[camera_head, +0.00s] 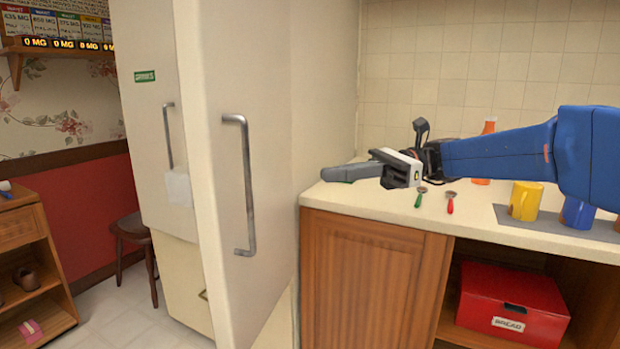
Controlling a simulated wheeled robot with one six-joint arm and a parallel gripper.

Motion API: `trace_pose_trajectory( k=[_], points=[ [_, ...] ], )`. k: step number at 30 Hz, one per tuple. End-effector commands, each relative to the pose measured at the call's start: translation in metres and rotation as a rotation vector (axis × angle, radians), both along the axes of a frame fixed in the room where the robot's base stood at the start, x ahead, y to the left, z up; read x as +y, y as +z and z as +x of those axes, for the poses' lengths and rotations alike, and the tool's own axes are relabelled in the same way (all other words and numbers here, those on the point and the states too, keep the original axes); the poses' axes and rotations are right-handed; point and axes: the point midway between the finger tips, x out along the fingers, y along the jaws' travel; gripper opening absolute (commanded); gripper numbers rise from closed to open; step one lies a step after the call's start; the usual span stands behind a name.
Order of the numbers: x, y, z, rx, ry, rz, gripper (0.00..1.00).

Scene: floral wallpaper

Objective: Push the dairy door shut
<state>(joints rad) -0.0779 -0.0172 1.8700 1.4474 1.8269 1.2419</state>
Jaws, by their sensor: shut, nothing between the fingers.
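A tall cream door (236,150) with a vertical grey bar handle (243,185) stands in the middle left, swung out from a tall cream cabinet. No label shows on this door, so I cannot read whether it is the dairy one. Behind it to the left is another cream door (150,120) with a small green label, too small to read surely, and its own bar handle. My gripper (338,174) points left over the counter's left end, right of the near door and apart from it. Its fingers are shut and empty.
A red bread box (513,300) sits below. A stool (135,240) and wooden shelf (30,260) stand left.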

Motion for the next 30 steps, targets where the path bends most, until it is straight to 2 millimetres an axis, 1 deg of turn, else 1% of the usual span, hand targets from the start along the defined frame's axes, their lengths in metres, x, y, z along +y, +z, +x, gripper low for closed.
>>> trace_pose_trajectory(
  k=[1, 3, 8, 11, 24, 30],
  points=[
    [0.001, 0.004, 0.005, 0.018, 0.007, 0.016, 0.0],
    [0.002, 0.008, 0.008, 0.035, 0.011, 0.028, 0.0],
    [0.01, 0.01, 0.004, 0.041, 0.015, 0.034, 0.0],
    [0.022, 0.01, -0.001, 0.04, 0.015, 0.034, 0.0],
    [0.087, 0.009, -0.026, 0.039, 0.015, 0.032, 0.0],
    [0.113, 0.01, -0.036, 0.04, 0.015, 0.033, 0.0]
  ],
)
